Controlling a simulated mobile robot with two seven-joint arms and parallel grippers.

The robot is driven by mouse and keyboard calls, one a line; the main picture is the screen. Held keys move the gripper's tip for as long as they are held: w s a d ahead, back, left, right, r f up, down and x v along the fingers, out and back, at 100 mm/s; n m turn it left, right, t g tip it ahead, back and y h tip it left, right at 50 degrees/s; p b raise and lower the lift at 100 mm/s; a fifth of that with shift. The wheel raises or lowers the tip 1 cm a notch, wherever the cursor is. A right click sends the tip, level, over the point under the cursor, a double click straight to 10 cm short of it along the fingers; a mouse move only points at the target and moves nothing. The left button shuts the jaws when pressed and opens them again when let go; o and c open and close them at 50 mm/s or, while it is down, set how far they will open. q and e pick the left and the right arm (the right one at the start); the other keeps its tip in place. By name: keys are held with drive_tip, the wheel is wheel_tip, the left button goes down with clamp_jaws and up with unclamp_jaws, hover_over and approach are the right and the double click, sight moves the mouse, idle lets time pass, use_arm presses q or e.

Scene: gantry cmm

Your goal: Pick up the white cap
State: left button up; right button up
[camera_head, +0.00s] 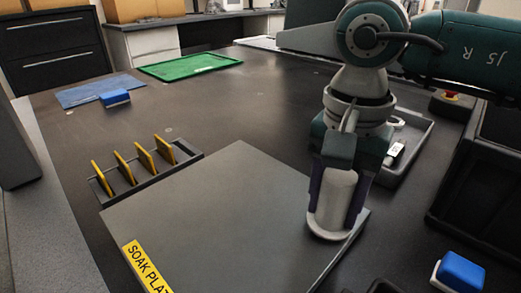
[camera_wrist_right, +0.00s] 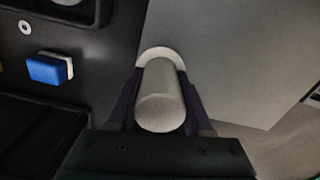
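The white cap (camera_head: 334,200), a pale cylinder with a wider round flange at its lower end, is at the right corner of the grey soak plate (camera_head: 225,215). My right gripper (camera_head: 339,195) points down over it, with one dark finger against each side, shut on the cylinder. In the right wrist view the cap (camera_wrist_right: 160,98) fills the space between the fingers of my gripper (camera_wrist_right: 160,90). I cannot tell whether the flange touches the plate or is slightly above it. My left gripper is not in view.
A dark rack (camera_head: 130,190) with several yellow plates stands left of the soak plate. A grey tray (camera_head: 410,150) lies behind my right gripper. A black bin (camera_head: 480,195) stands at right; a green mat (camera_head: 190,66) lies behind.

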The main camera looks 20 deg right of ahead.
clamp_jaws()
